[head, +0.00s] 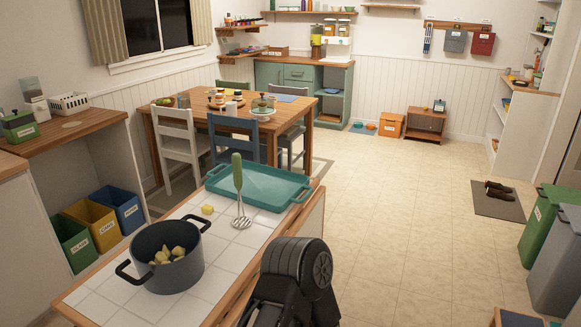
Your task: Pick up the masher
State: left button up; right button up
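The masher stands upright on the white tiled top of the counter in the head view, with its green handle (237,172) up and its metal mashing plate (242,222) down on the tiles. A dark part of my own arm shows at the bottom centre, to the right of the counter. No gripper fingertips are visible, so neither gripper can be seen.
A dark pot (168,275) with potato pieces stands at the counter's near left. A small yellow piece (208,209) lies between pot and masher. A dining table (295,146) with chairs stands behind. The floor to the right is open, with bins (556,265) at the edge.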

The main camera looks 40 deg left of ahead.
aim_at(237, 166)
jog(key=i, duration=2.3)
jog(key=i+u, duration=0.2)
jog(key=u, duration=4)
jog(key=j, duration=0.05)
